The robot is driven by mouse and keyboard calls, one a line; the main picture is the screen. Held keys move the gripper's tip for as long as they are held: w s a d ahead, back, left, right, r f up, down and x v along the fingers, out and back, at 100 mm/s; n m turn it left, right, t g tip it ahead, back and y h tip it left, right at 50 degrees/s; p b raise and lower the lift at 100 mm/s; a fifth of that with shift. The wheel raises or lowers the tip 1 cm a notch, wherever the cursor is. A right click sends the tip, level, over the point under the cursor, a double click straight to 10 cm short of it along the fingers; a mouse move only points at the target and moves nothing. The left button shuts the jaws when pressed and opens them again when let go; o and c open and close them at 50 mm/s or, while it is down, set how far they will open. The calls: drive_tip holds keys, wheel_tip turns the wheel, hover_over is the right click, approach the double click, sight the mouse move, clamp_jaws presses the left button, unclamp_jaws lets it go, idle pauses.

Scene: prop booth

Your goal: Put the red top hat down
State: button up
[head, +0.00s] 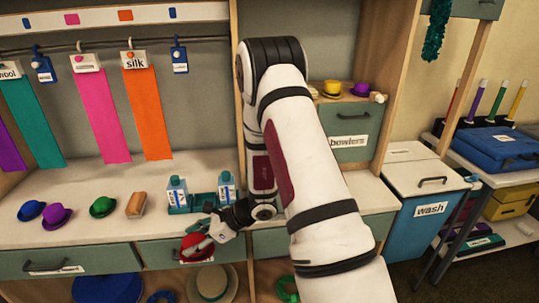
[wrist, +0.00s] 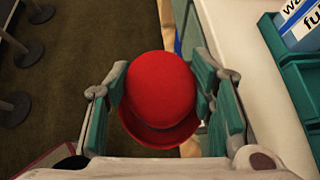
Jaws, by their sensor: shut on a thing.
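The red hat (head: 193,243) is held in my gripper (head: 203,236) in front of the counter's front edge, by the drawer fronts. In the wrist view the hat (wrist: 158,92) shows a smooth, rounded crown and a curled brim. The teal fingers of my gripper (wrist: 162,100) are closed on its two sides. Floor shows beyond the hat, and the counter edge lies to its right. Part of the hat is hidden by the fingers in the head view.
Bare counter lies behind the hats. A "bowlers" drawer (head: 348,142) is further right.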

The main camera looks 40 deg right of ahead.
sight(196, 255)
drive_tip(key=f+b, duration=0.1)
drive_tip(key=f, duration=0.1)
drive_tip(key=f+b, duration=0.4)
drive_tip(key=f, duration=0.1)
drive_tip(key=shift+w+a+f, duration=0.1)
drive_tip(key=shift+w+a, duration=0.1)
drive_tip(key=shift+w, duration=0.2)
drive_tip(key=s+d+r+m+t+h, duration=0.1)
drive_tip(key=s+d+r, duration=0.5)
drive_tip(key=d, duration=0.8)
drive_tip(key=s+d+r+m+t+h, duration=0.2)
drive_tip(key=s+d+r+m+h, duration=0.2)
drive_tip(key=s+d, duration=0.8)
drive_tip(key=s+d+r+m+t+h, duration=0.1)
drive_tip(key=s+d+r+m+h, duration=0.2)
drive_tip(key=s+d, duration=0.7)
drive_tip(key=d+r+m, duration=0.2)
drive_tip(key=d+r, duration=0.2)
drive_tip(key=d, duration=0.2)
drive_tip(key=shift+r, duration=0.35)
